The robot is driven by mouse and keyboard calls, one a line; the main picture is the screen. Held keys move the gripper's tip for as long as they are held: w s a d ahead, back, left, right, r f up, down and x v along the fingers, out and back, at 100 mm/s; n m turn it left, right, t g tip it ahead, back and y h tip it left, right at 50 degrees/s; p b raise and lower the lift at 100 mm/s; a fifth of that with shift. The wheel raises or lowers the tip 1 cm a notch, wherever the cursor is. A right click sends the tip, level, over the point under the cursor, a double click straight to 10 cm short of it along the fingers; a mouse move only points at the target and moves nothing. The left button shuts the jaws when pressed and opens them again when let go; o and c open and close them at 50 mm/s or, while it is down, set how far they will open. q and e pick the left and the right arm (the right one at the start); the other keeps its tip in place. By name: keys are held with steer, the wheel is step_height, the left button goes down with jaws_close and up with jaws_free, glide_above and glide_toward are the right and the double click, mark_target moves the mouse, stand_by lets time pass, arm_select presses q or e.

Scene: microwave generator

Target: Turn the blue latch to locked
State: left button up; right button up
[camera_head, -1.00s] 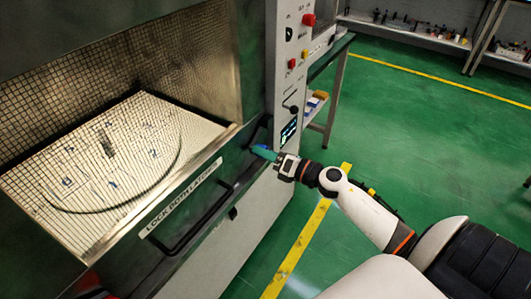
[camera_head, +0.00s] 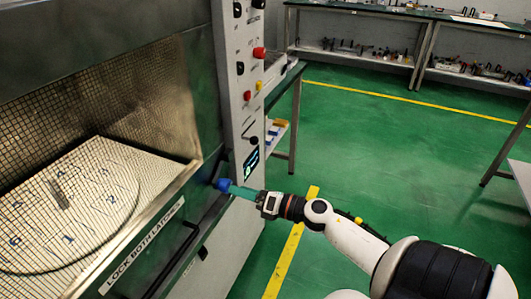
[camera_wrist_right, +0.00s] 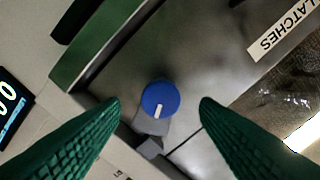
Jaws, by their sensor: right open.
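The blue latch (camera_head: 223,184) is on the right side of the microwave generator's front, beside the opening. In the right wrist view the latch is a round blue knob (camera_wrist_right: 160,100) with a white mark pointing down in the picture, on a grey base. My right gripper (camera_head: 231,187) has its green fingers at the latch in the head view. In the wrist view its two open fingers (camera_wrist_right: 160,105) stand on either side of the knob, with a gap on both sides. My left gripper is not in view.
A black handle bar (camera_head: 180,255) runs along the front under a "LOCK BOTH LATCHES" label (camera_head: 142,245). Green floor is free to the right.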

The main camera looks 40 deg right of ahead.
steer(key=b+v, duration=0.1)
steer(key=v, duration=0.6)
steer(key=shift+s, duration=0.2)
